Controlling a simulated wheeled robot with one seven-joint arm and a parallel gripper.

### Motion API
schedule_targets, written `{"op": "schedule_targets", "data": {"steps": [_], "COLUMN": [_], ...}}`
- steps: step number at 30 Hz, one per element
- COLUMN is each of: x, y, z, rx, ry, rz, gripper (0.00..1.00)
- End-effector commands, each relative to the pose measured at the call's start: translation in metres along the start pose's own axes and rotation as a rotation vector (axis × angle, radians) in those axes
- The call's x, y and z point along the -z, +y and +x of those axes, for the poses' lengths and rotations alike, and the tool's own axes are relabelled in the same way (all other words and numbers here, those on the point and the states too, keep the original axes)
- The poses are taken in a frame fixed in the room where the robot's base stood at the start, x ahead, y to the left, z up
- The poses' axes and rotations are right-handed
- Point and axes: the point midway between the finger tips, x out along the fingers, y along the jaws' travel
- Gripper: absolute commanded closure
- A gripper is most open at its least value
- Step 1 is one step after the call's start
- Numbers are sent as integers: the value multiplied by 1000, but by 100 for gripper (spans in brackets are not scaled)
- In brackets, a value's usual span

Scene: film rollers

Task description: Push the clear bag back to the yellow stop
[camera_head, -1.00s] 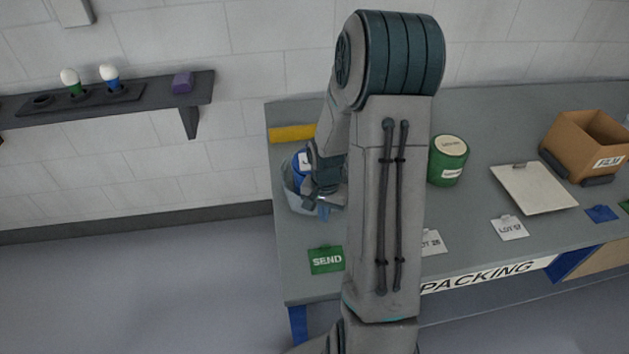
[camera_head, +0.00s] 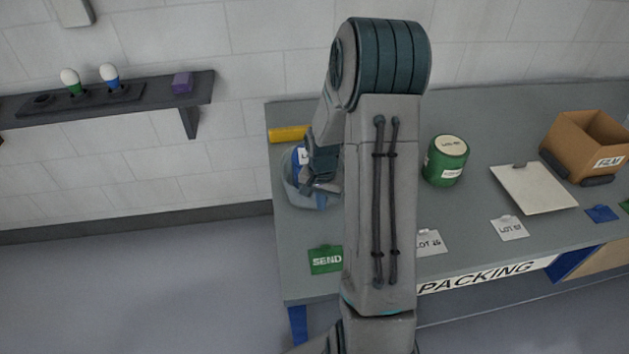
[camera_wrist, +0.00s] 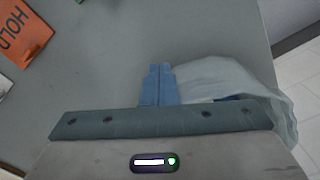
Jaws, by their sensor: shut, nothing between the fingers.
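The clear bag (camera_head: 293,193) stands at the left end of the bench with a blue container (camera_head: 298,160) inside it, partly hidden by my arm. The yellow stop (camera_head: 288,133) lies behind the bag along the back left of the bench. A small gap seems to show between them. My gripper is at the bag's front right side, its blue fingers (camera_wrist: 160,85) shut and empty. In the wrist view the bag (camera_wrist: 220,78) is right beside the fingers, on their right; I cannot tell whether they touch.
A green SEND card (camera_head: 326,260) lies in front of the bag. A green can (camera_head: 446,162), a clipboard (camera_head: 533,187) and a cardboard box (camera_head: 588,145) stand to the right. An orange HOLD card (camera_wrist: 18,32) shows in the wrist view. The bench's left edge is close to the bag.

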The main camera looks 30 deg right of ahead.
Motion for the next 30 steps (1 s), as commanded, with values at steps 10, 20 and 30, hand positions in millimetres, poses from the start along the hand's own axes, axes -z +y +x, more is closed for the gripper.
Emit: {"op": "schedule_targets", "data": {"steps": [10, 20, 30], "x": [13, 24, 36], "y": [-8, -14, -21], "z": [0, 0, 0], "rx": [1, 0, 0], "ry": [1, 1, 1], "rz": [0, 0, 0], "gripper": [100, 100, 100]}}
